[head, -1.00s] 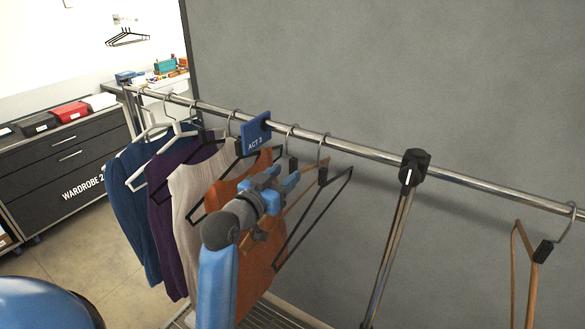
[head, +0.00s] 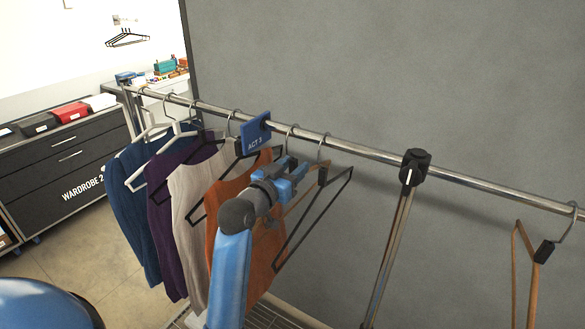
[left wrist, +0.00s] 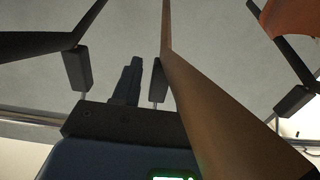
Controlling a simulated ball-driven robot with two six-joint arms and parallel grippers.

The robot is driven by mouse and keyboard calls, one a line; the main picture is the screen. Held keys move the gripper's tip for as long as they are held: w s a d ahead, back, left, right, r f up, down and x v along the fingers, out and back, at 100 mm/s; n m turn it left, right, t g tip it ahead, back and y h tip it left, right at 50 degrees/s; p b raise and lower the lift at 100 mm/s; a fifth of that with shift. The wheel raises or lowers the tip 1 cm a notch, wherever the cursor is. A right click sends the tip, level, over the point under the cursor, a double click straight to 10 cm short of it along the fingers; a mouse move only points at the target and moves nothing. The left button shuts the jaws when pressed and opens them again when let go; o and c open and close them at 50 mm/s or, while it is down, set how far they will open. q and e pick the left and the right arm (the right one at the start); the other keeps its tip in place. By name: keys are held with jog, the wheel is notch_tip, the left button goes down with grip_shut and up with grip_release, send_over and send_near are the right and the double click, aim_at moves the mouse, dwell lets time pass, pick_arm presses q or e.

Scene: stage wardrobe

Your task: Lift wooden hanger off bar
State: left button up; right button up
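A wooden hanger (head: 302,202) hangs on the metal bar (head: 357,149), between an orange vest and a black hanger. In the left wrist view its brown arm (left wrist: 205,85) runs close across the picture, beside a black neck block (left wrist: 158,80). My left gripper (head: 298,172) is below the bar at this hanger and hides part of it. In the left wrist view dark finger parts (left wrist: 129,80) stand left of the wood, with a gap to the neck block. I cannot tell how wide the fingers are. My right gripper is not in view.
An empty black hanger (head: 318,220) hangs just right. The orange vest (head: 228,205) and other garments hang left, near a blue ACT 3 sign (head: 255,134). A bar support post (head: 391,250) stands right. Another wooden hanger (head: 533,285) hangs far right. A grey panel (head: 450,80) stands behind.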

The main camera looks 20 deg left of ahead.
pick_arm(q)
grip_shut()
jog(key=shift+r, duration=0.2)
jog(key=shift+r+p, duration=1.4)
jog(key=shift+r, duration=0.1)
jog(key=shift+s, duration=0.15)
jog(key=shift+s+a, duration=0.2)
jog(key=shift+s, duration=1.05)
jog(key=shift+s+a, duration=0.15)
jog(key=shift+s, duration=1.15)
jog(key=shift+s+a, duration=0.2)
jog(key=shift+s, duration=1.05)
jog(key=shift+w, duration=0.1)
